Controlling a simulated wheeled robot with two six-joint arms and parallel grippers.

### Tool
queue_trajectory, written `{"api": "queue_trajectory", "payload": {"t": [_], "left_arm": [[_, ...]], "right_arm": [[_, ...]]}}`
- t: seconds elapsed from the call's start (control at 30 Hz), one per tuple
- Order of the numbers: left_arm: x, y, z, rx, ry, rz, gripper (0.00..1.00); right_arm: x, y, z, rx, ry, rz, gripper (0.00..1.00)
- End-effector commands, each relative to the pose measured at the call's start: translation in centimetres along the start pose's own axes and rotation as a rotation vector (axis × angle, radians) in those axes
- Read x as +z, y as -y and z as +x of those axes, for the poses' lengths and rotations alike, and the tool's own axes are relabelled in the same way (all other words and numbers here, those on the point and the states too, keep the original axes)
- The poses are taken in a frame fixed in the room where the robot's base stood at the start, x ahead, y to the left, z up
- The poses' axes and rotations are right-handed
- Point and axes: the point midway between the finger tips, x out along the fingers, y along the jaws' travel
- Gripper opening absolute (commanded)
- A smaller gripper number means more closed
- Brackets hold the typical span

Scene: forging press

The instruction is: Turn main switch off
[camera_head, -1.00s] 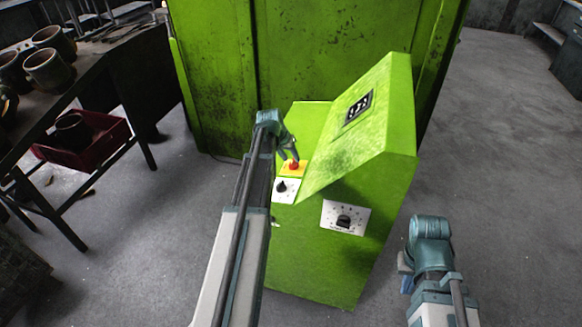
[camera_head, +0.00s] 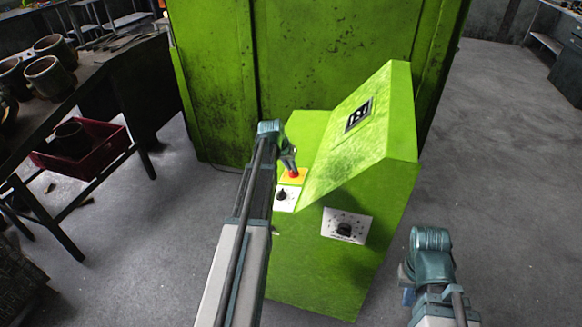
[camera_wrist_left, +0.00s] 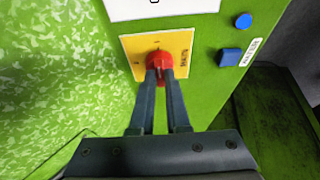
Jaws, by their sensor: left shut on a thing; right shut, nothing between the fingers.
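The main switch is a red knob (camera_wrist_left: 160,60) on a yellow plate (camera_wrist_left: 183,47) on the green console (camera_head: 372,185). In the head view the red knob (camera_head: 293,173) sits at the console's upper left. My left gripper (camera_wrist_left: 159,76) is shut on the red knob, with one finger on each side of it. The left gripper also shows in the head view (camera_head: 290,164), reaching down to the knob. The fingers hide part of the knob. My right gripper (camera_head: 407,292) is shut and empty, low at the right, apart from the console.
A black dial on a white plate (camera_head: 346,226) is on the console's front. Another dial (camera_head: 284,196) lies just below the yellow plate. A blue button (camera_wrist_left: 243,20) and a blue square (camera_wrist_left: 229,57) sit beside the switch. A table with pots (camera_head: 50,80) stands left.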

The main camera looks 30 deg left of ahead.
Motion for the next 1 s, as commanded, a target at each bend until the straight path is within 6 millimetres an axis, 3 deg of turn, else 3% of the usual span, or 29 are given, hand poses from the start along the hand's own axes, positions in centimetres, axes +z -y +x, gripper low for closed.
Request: {"api": "queue_trajectory", "payload": {"t": [0.37, 1.0], "left_arm": [[0.0, -0.2, 0.0, -0.048, 0.001, -0.112, 0.0], [-0.3, -0.7, 0.1, -0.275, 0.002, -0.657, 0.0]], "right_arm": [[0.0, 0.0, -0.2, 0.0, 0.0, 0.0, 0.0], [0.1, -0.1, -1.0, 0.0, 0.0, 0.0, 0.0]]}}
